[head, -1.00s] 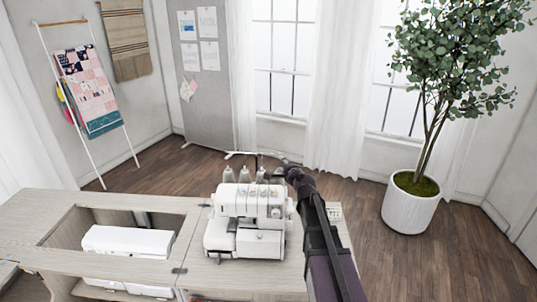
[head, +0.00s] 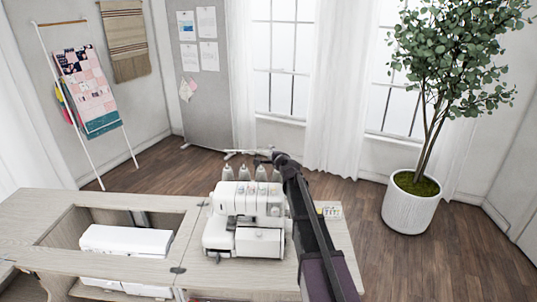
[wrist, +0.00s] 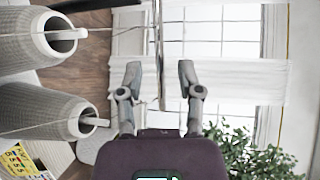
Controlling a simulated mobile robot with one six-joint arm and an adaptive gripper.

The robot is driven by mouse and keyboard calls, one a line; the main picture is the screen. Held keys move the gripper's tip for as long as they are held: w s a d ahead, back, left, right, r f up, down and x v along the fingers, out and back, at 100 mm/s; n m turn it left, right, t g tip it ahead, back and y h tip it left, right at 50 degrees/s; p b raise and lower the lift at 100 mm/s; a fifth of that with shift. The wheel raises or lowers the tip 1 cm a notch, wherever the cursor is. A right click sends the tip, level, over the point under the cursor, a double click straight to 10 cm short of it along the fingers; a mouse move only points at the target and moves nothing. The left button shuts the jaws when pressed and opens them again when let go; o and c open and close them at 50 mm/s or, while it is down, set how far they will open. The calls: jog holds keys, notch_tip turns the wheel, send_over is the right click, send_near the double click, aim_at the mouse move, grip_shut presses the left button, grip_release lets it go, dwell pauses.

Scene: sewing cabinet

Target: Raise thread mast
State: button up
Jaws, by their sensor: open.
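The white serger (head: 245,222) stands on the right part of the cabinet top, with several grey thread cones (head: 244,173) along its back. My gripper (head: 262,158) is behind and above the cones at the right. In the wrist view my gripper (wrist: 160,72) is open, with one finger on each side. A thin grey rod, seemingly the thread mast (wrist: 158,35), runs between the fingers in the picture, with visible gaps on both sides. I cannot tell its exact depth. Two cones (wrist: 40,110) lie to the left of the fingers, with thin threads crossing them.
A white sewing machine (head: 125,240) sits in the cabinet's left opening. A small yellow-and-white printed item (head: 332,211) lies at the right back. A potted plant (head: 410,210) stands on the floor to the right.

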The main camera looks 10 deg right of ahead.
jog(key=shift+x, duration=1.45)
grip_shut()
